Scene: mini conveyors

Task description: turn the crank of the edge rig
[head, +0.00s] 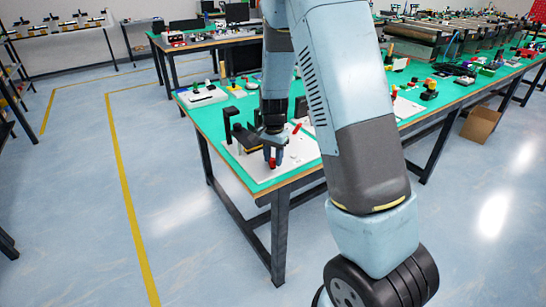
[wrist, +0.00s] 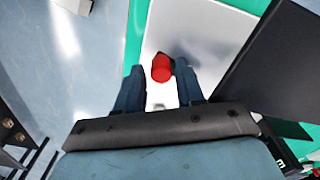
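The edge rig has a white base plate (head: 297,154) at the near corner of the green table. Its red crank handle (head: 272,163) is by the fingertips of my gripper (head: 271,152), which points down over the plate. In the wrist view the round red handle top (wrist: 161,68) lies between the fingertips of my gripper (wrist: 160,72). The fingers are apart; the right one looks very near the handle, with a gap at the left one. I cannot tell whether they touch it. The crank arm below the handle is hidden.
A black upright (head: 229,125) stands on the rig left of my gripper; a large dark panel (wrist: 275,70) fills the wrist view's right. A red lever (head: 297,128) is close behind. More rigs line the green table (head: 205,118). The floor at the left is clear.

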